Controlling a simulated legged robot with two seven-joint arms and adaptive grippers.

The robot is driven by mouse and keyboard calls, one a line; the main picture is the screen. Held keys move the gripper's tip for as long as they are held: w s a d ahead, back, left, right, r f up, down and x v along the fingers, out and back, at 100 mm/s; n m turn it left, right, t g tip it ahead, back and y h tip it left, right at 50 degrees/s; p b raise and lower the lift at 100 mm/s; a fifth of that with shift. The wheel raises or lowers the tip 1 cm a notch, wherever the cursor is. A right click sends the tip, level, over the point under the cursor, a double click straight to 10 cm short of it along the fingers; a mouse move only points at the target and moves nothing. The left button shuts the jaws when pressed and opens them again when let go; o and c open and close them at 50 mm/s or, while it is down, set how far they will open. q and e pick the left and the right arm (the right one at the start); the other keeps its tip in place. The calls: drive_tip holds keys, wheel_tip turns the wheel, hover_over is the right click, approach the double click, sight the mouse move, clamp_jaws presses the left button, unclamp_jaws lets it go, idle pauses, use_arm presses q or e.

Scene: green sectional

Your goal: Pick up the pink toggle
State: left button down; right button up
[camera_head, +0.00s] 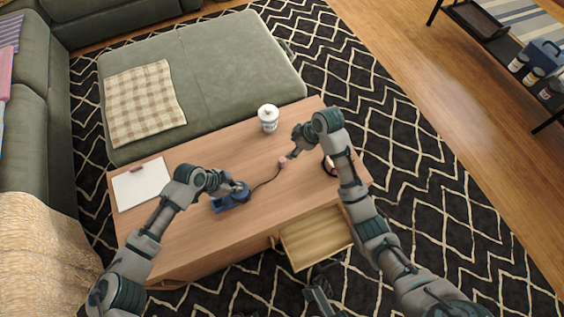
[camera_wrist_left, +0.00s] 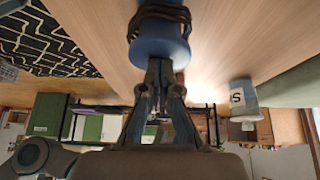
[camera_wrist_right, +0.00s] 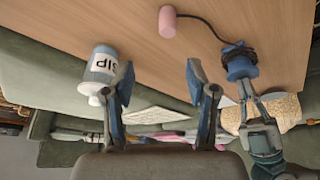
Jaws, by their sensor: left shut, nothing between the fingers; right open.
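The pink toggle (camera_head: 282,161) is a small pink cylinder on the wooden table, on a thin dark cord. In the right wrist view the pink toggle (camera_wrist_right: 167,21) lies beyond the fingers. The cord runs to a blue spool (camera_head: 231,199) with dark loops around it, seen also in the left wrist view (camera_wrist_left: 161,40). My right gripper (camera_head: 294,154) is open and empty, close to the toggle; its spread fingers show in the right wrist view (camera_wrist_right: 160,68). My left gripper (camera_head: 243,187) is shut and empty by the spool; whether it touches is unclear.
A white pad (camera_head: 141,184) with a small pinkish piece lies at the left. A drawer (camera_head: 316,238) is open at the front. A round dark item (camera_head: 328,166) is partly behind my right arm.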

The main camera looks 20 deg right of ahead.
sight(283, 160)
drive_tip(key=shift+g, duration=0.3)
drive_tip(key=x, duration=0.6)
drive_tip(key=shift+s+f, duration=0.15)
drive_tip(key=x, duration=0.2)
drive_tip(key=s+x, duration=0.1)
drive_tip(key=x, duration=0.1)
drive_tip(key=shift+w+a+f, duration=0.1)
drive_tip(key=shift+w+f, duration=0.1)
drive_tip(key=shift+f, duration=0.05)
drive_tip(key=shift+w+a+f, duration=0.15)
drive_tip(key=shift+w+f, duration=0.05)
drive_tip(key=shift+f, duration=0.3)
drive_tip(key=c, duration=1)
